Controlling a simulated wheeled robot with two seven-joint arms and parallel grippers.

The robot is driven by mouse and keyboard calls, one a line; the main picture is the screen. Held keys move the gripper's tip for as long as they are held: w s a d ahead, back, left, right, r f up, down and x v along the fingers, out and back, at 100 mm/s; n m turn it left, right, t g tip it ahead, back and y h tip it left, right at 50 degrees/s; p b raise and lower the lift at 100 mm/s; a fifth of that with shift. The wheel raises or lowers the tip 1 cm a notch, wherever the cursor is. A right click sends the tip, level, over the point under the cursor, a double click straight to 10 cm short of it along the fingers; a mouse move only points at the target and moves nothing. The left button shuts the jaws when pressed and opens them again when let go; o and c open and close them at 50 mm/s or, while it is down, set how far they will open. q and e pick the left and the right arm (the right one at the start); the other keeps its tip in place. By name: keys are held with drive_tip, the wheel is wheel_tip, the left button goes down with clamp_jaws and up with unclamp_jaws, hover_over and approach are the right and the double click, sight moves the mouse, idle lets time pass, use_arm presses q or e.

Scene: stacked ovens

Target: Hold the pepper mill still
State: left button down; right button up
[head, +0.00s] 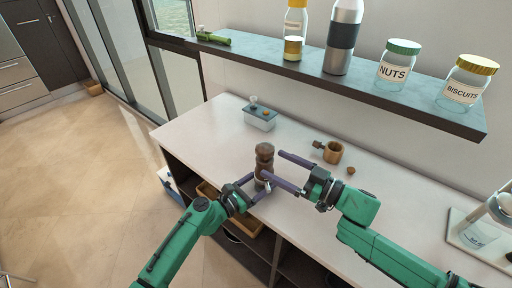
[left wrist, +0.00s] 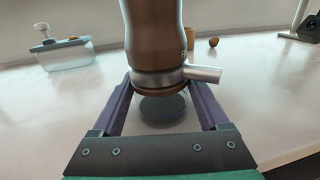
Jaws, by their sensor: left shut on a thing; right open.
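The brown pepper mill (head: 264,153) stands upright near the front edge of the white counter. In the left wrist view, the mill (left wrist: 155,45) has a metal collar with a short metal stub to the right, and a dark round shape lies below it. My left gripper (head: 257,187) is shut on the mill's lower part, with a finger on each side. My right gripper (head: 272,164) is open by the mill's upper body. One finger passes in front of the mill and the other points past its right side. I cannot tell whether they touch it.
A lidded glass container (head: 259,120) stands behind the mill. A shelf (head: 280,72) with bottles, a NUTS jar (head: 396,68) and a BISCUITS jar (head: 465,85) overhangs the back.

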sight(273, 154)
drive_tip(key=d, duration=0.1)
drive_tip(key=w+d+n+g, duration=0.1)
drive_tip(key=d, duration=0.1)
drive_tip(key=shift+w+d+r, duration=0.2)
drive_tip(key=x, duration=1.2)
drive_tip(key=shift+d, duration=0.1)
drive_tip(key=c, duration=1.4)
drive_tip(key=shift+o, duration=0.2)
drive_tip(key=shift+m+t+h, duration=0.3)
drive_tip(key=shift+m+t, duration=0.1)
drive_tip(key=shift+t, duration=0.2)
drive_tip(key=shift+w+d+r+m+t+h, duration=0.1)
drive_tip(key=shift+w+d+m+t+h, duration=0.15)
drive_tip(key=shift+m+t+h, duration=1)
drive_tip(key=shift+w+d+m+t+h, duration=0.2)
drive_tip(key=shift+m+t+h, duration=0.8)
drive_tip(key=shift+h, duration=0.35)
drive_tip(key=shift+w+d+r+m+t+h, duration=0.1)
drive_tip(key=shift+w+d+m+t+h, duration=0.15)
drive_tip(key=shift+m+t+h, duration=1)
